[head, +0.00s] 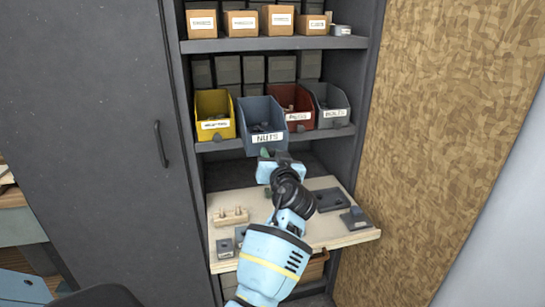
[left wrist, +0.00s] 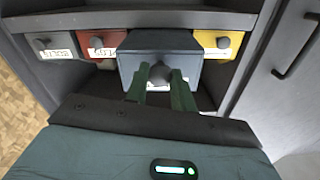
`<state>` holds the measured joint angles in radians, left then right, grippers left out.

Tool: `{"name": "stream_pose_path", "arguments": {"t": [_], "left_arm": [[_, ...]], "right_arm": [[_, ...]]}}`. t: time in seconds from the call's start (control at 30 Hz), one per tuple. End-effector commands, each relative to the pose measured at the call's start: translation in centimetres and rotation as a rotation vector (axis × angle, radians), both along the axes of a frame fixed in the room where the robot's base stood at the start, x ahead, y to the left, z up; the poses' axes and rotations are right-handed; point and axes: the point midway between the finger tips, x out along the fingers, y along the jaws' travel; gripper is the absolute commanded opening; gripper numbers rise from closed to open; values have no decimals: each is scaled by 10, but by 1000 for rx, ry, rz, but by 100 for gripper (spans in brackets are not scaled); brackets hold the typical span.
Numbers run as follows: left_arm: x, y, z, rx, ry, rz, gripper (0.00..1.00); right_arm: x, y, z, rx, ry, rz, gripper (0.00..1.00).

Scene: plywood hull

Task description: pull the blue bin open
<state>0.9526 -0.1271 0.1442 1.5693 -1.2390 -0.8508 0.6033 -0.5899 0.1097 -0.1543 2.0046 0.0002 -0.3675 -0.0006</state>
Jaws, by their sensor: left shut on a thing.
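The blue bin (head: 262,117), labelled NUTS, holds small dark parts and stands out in front of its neighbours on the shelf. In the left wrist view the front of the blue bin (left wrist: 190,68) fills the middle, with a dark round knob (left wrist: 160,74) on it. My left gripper (head: 268,156) is just below the bin's front edge. In the left wrist view its green fingers (left wrist: 161,84) are shut on the knob, one on each side. The head view hides the knob. My right gripper is in neither view.
A yellow bin (head: 214,115) stands left of the blue one; a red bin (head: 293,106) and a grey bin (head: 328,106) stand right. Below, a wooden board (head: 335,232) with loose blocks juts out. A closed dark cabinet door (head: 90,150) is at left.

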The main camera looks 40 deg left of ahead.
Motion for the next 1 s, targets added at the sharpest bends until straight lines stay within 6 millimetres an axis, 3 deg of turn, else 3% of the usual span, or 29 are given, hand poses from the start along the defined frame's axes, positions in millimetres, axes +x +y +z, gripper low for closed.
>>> {"name": "stream_pose_path", "arguments": {"t": [0.37, 0.4, 0.53, 0.83, 1.0], "left_arm": [[0, 0, 1, 0, -1, 1, 0], [0, 0, 1, 0, -1, 1, 29], [0, 0, 1, 0, -2, 1, 46], [-1, -1, 1, 1, -1, 0, 47], [-10, -12, -1, 0, 0, -2, 47]], "right_arm": [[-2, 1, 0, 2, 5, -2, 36], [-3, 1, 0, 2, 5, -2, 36], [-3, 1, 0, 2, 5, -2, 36], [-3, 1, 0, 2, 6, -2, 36], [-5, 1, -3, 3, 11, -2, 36]]}}
